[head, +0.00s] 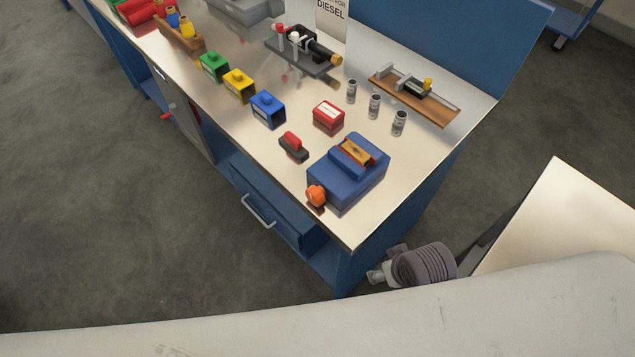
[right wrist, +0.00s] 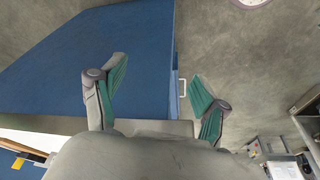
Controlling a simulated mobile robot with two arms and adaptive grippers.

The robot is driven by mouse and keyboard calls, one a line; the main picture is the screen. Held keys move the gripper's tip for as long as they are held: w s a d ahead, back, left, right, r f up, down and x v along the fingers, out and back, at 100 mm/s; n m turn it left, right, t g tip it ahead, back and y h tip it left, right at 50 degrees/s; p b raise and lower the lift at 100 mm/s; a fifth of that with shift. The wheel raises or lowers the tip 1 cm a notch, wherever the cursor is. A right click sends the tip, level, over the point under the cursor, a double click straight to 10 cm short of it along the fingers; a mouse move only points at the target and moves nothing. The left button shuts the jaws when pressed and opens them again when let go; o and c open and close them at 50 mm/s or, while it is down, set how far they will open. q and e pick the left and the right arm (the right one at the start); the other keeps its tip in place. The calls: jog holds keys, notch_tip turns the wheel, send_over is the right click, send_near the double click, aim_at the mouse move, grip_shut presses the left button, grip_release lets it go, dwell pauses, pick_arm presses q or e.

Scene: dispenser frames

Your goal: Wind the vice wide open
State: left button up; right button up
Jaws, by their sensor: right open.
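The blue vice (head: 345,178) sits on the near right corner of the bench top, with an orange knob (head: 316,195) on its front end facing the bench's front edge. An orange-tan piece (head: 358,151) shows at its jaws. I cannot tell how wide the jaws stand. In the right wrist view my right gripper (right wrist: 157,66) is open and empty, its teal-padded fingers wide apart. Beyond them are the blue side of the bench and grey floor. The vice cannot be made out clearly there. My left gripper is not in view.
On the bench top (head: 410,165), a red-and-dark item (head: 293,147) and a red box (head: 328,117) stand near the vice. Several small cans (head: 399,123) and coloured blocks (head: 268,110) are farther off. A drawer handle (head: 258,211) juts from the bench front. The floor in front is clear.

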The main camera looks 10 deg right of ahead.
jog(key=w+a+r+n, duration=0.1)
jog(key=w+a+r, duration=0.1)
jog(key=w+a+r+n+y, duration=0.1)
jog(key=w+a+r+n, duration=0.1)
jog(key=a+r, duration=0.1)
jog(key=w+a+r+n+y+p, duration=0.1)
jog(key=w+a+r, duration=0.1)
jog(key=a+r, duration=0.1)
jog(key=shift+w+a+r+n, duration=0.2)
jog(key=shift+w+r+n, duration=0.1)
jog(key=shift+n, duration=0.1)
jog(key=w+a+r+n+y, duration=0.1)
jog(key=w+a+r+n, duration=0.3)
jog(key=a+r+n, duration=0.25)
jog(key=n+g+h+p, duration=0.1)
jog(key=n+g+h, duration=0.2)
jog(key=n, duration=0.8)
send_near(316, 191)
pick_arm(q)
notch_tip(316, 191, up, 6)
jog(key=p, duration=0.3)
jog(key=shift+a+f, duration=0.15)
pick_arm(e)
jog(key=shift+n, duration=0.25)
jog(key=f, duration=1)
jog(key=shift+w+a+f, duration=0.1)
jog(key=shift+a+f, duration=0.15)
jog(key=shift+f, duration=0.1)
